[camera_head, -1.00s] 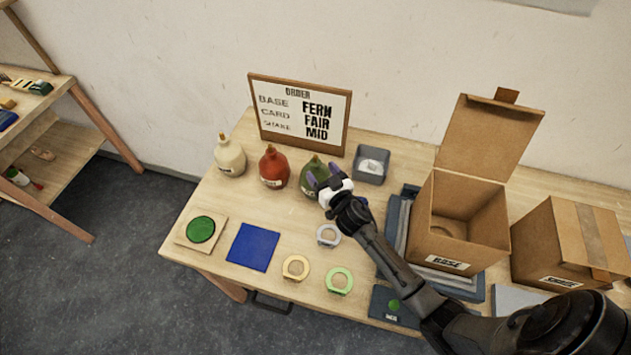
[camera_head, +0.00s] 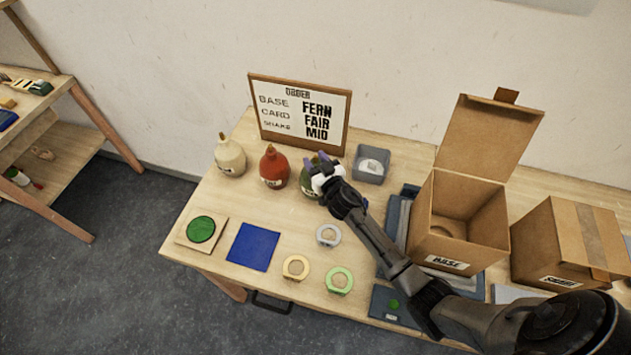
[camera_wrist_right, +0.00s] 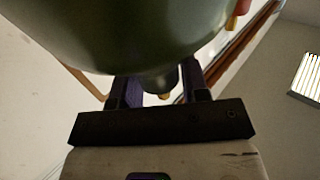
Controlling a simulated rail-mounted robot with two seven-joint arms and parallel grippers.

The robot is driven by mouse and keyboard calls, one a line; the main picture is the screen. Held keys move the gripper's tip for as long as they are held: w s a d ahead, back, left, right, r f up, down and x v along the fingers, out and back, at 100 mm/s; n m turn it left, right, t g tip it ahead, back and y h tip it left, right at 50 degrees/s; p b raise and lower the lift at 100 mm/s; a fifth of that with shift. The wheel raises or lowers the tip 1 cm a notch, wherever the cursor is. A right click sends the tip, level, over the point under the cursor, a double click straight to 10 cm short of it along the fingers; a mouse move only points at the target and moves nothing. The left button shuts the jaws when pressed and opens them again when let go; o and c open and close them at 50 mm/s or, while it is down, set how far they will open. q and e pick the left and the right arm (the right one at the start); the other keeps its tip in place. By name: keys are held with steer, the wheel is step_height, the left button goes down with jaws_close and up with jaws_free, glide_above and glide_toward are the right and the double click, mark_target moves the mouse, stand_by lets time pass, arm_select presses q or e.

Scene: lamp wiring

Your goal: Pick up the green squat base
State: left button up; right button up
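The green squat base (camera_head: 308,189) stands at the back of the table, to the right of the red one. My right gripper (camera_head: 318,159) is at its top and hides much of it in the head view. In the right wrist view, the base's rounded green body (camera_wrist_right: 130,30) fills the top. Its narrow neck lies between the two dark purple fingers (camera_wrist_right: 161,90). I cannot tell whether the fingers touch the neck. My left gripper is not in view.
A red base (camera_head: 273,168) and a cream base (camera_head: 230,157) stand to the left. The order sign (camera_head: 347,125) is close behind, a grey bin (camera_head: 369,178) to the right. An open box (camera_head: 425,220) stands further right.

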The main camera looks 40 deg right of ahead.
steer(key=c, duration=0.5)
steer(key=shift+r, duration=0.1)
steer(key=shift+c, duration=0.4)
steer(key=shift+r, duration=0.1)
